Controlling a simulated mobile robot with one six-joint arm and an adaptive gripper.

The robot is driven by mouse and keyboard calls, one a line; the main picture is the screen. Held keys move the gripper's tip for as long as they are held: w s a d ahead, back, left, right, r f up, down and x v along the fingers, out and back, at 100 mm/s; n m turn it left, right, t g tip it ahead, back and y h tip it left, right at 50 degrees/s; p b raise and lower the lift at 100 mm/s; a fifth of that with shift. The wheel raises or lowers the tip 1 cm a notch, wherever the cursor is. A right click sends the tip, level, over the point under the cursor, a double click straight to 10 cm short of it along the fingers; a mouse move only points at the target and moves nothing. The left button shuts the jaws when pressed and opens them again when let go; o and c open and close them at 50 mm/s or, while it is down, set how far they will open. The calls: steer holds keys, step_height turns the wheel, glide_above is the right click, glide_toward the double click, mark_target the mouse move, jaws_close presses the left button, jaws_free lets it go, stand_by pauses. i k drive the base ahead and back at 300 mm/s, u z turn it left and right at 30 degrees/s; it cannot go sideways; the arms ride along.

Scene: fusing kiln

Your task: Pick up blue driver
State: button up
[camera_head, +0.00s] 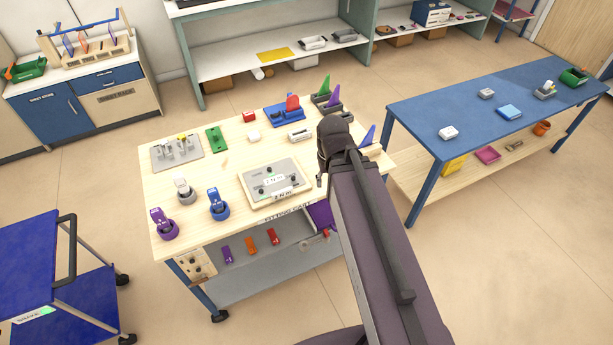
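A blue driver (213,196) stands upright in a round blue holder (219,212) near the front left of the light wooden cart top. A white driver (181,184) in a grey holder stands just behind and left of it. A purple driver (157,216) in a purple holder stands to its left, near the cart's corner. My arm reaches up from the bottom of the view, right of the blue driver and well apart from it. I cannot make out the fingers of my gripper in this view.
A grey plate with labels (249,188) lies right of the blue driver. The wooden cart (225,170) holds several other tools behind. A blue trolley (38,258) stands at the left. A blue table (465,103) stands at the right. Floor is clear between the trolley and cart.

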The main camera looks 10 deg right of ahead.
mark_target(213, 194)
steer(key=z, duration=0.4)
steer(key=k, duration=1.4)
steer(key=u, duration=0.35)
steer(key=i, duration=1)
steer(key=u, duration=0.05)
